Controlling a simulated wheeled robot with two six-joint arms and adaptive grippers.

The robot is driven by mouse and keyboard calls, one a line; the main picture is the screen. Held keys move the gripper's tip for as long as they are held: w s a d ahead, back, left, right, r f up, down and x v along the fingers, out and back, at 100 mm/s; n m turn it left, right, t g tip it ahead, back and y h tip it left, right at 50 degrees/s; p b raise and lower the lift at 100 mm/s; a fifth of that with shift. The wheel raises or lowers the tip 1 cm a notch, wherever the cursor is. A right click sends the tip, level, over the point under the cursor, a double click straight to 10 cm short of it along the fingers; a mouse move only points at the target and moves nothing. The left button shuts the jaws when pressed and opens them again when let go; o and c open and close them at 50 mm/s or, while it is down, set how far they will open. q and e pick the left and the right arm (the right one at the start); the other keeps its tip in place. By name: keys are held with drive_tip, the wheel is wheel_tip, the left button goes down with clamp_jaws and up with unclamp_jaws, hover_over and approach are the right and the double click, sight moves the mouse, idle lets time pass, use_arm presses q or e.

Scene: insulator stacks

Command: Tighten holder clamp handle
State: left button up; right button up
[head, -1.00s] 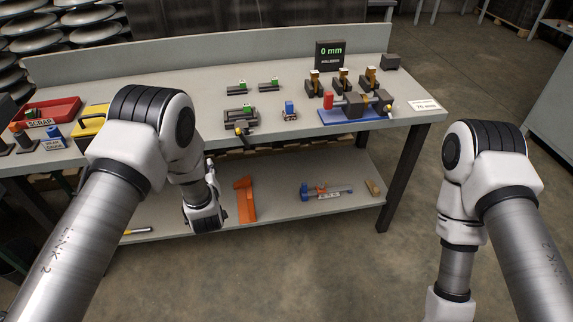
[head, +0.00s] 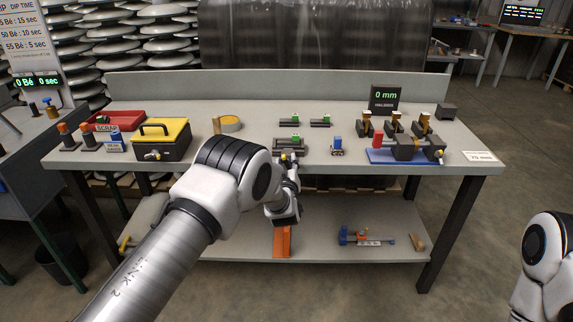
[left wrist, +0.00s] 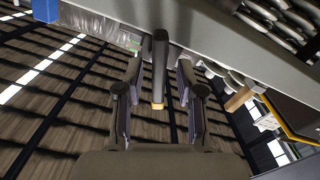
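A dark holder clamp (head: 289,143) sits at the front edge of the workbench, with a green part on it. My left gripper (head: 291,164) is just in front of and below the holder, partly hiding its front. In the left wrist view a dark handle bar (left wrist: 160,62) with a brass-coloured end reaches between the two fingers of my left gripper (left wrist: 157,95). The fingers are spread, with a visible gap on both sides of the bar. My right gripper is out of view; only part of my right arm shows at the right edge.
The workbench (head: 240,108) carries a yellow box (head: 161,139) and red scrap tray (head: 115,120) at left. A small blue-topped part (head: 337,146) stands right of the holder, then a blue-based fixture (head: 385,156). The lower shelf (head: 320,246) holds an orange piece and tools.

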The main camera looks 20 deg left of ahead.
use_arm(q)
drive_tip(key=shift+s+d+r, duration=0.1)
clamp_jaws()
